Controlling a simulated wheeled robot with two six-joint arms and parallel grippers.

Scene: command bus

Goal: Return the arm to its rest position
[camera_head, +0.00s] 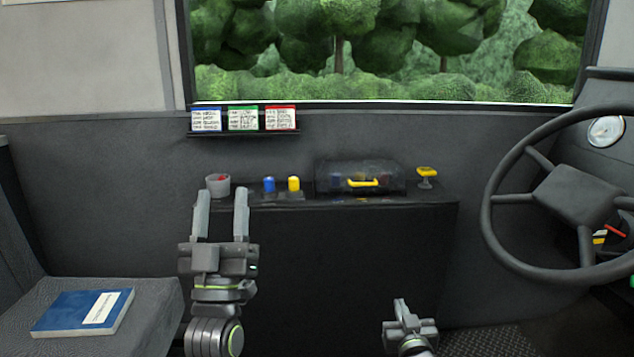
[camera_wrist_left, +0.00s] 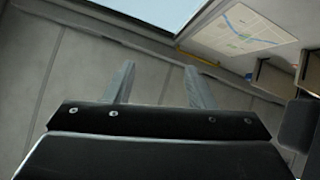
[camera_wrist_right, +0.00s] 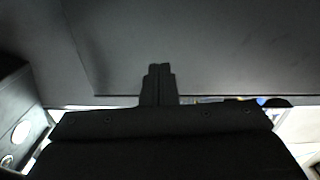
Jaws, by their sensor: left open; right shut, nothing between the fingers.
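My left gripper (camera_head: 221,213) is raised in front of the left end of the dark console, its fingers apart and pointing up. In the left wrist view its two fingers (camera_wrist_left: 158,86) are spread with nothing between them. My right gripper (camera_head: 400,306) is low at the bottom of the head view, in front of the console's right part. In the right wrist view its fingers (camera_wrist_right: 158,70) are together with nothing held.
The console (camera_head: 340,250) carries a grey cup (camera_head: 218,186) with something red inside, a blue cylinder (camera_head: 269,185), a yellow cylinder (camera_head: 294,184), a clear-lidded case (camera_head: 350,174) and a yellow knob (camera_head: 427,172). A steering wheel (camera_head: 492,225) stands right. A blue book (camera_head: 75,312) lies on the left seat.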

